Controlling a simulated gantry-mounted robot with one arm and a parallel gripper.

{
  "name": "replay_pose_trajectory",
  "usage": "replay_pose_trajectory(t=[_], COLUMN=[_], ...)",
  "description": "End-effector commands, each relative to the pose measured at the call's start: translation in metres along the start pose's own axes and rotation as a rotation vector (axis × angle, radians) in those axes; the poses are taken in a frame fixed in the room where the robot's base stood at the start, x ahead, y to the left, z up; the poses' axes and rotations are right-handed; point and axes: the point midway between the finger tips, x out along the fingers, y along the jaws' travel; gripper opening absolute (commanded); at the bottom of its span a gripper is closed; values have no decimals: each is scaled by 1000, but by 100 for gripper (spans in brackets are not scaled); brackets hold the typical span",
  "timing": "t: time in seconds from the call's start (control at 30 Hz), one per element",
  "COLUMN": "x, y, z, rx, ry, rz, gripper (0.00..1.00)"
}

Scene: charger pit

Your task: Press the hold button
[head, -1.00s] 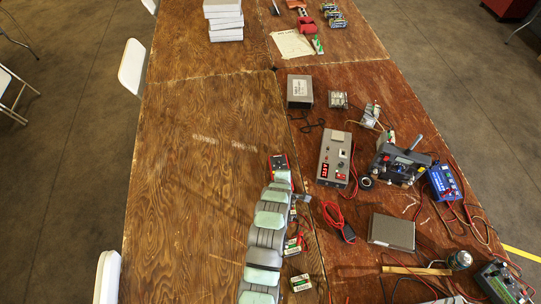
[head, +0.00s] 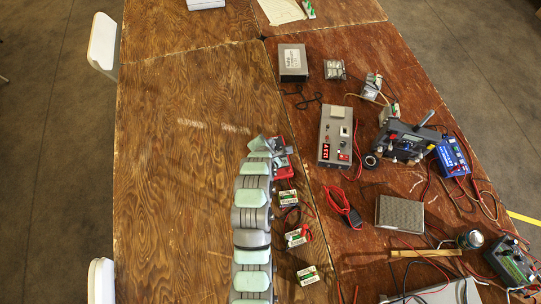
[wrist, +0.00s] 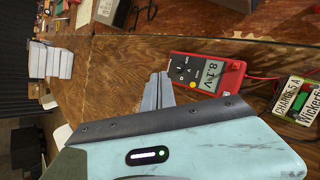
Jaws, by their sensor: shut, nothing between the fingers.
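A red multimeter (wrist: 236,83) with a grey display reading about 8.1 V lies on the wooden table in the wrist view. A gap to the buttons shows in the picture; the height above the table is hard to tell. In the head view my gripper (head: 264,144) is at the meter's upper left, and my arm partly hides the red meter (head: 284,171).
Battery packs (head: 288,198) lie just right of my arm. A grey power supply (head: 336,137) with a red display, a blue charger (head: 452,157) and tangled leads fill the table's right side. The wooden table's left side (head: 170,180) is clear.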

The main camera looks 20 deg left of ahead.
Motion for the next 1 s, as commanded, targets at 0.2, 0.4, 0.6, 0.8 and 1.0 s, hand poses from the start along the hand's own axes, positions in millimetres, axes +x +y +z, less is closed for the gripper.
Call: replay_pose_trajectory(t=[0.2, 0.4, 0.6, 0.8, 1.0], x=[14, 34, 50, 59, 60], y=[-11, -25, -37, -43, -44], z=[-9, -25, -38, -44, -44], rx=[2, 2, -2, 0, 1], ry=[0, 2, 2, 0, 0], rz=[-3, -2, -4, 0, 0], gripper=[0, 0, 0, 0, 0])
